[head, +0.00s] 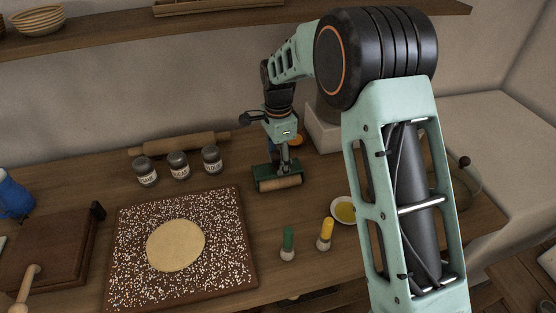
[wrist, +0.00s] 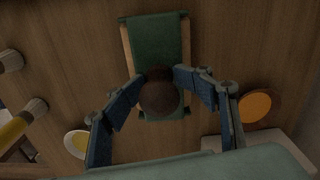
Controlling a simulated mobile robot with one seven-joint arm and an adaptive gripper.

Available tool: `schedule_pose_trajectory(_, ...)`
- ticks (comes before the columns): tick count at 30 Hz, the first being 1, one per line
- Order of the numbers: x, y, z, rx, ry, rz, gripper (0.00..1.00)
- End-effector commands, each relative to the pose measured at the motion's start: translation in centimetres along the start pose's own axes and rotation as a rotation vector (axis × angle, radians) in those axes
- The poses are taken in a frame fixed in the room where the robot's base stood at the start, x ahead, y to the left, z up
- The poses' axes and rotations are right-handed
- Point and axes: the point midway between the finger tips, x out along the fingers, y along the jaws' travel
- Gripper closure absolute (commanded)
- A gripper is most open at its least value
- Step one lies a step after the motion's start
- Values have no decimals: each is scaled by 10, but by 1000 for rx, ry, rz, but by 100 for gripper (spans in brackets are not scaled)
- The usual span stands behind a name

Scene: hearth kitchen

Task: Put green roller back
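The green roller (head: 270,174) has a green body with pale wooden rolling parts along its edges. In the head view it is upright at the table surface, right of the spice jars; I cannot tell whether it touches the wood. In the wrist view its green body (wrist: 157,38) lies ahead, with a round dark brown knob (wrist: 158,98) on top. My gripper (wrist: 159,76) is over the roller, its two blue fingertips against opposite sides of the knob. The gripper also shows in the head view (head: 277,160), pointing down, with its fingers partly hidden.
A small dish (head: 344,210) is beside my arm. A speckled board (head: 232,268) with flat dough lies left. Several jars and a rolling pin (head: 180,143) are behind. An orange disc (wrist: 259,106) shows beside my gripper.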

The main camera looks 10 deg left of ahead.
Motion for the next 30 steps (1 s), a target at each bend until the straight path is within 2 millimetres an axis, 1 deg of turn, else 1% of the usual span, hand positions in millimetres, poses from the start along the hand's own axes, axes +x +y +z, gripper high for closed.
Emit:
schedule_pose_trajectory(1, 4, 2, 1, 0, -2, 8, 57)
schedule_pose_trajectory(11, 3, 2, 0, 0, -1, 5, 57)
schedule_pose_trajectory(14, 0, 1, 0, 0, -1, 4, 57)
schedule_pose_trajectory(16, -5, 1, 0, 0, -1, 3, 57)
schedule_pose_trajectory(20, -23, -1, 0, 0, 1, -3, 57)
schedule_pose_trajectory(27, -79, -1, 0, 0, 1, -6, 57)
schedule_pose_trajectory(30, -100, -1, 0, 0, 1, -5, 57)
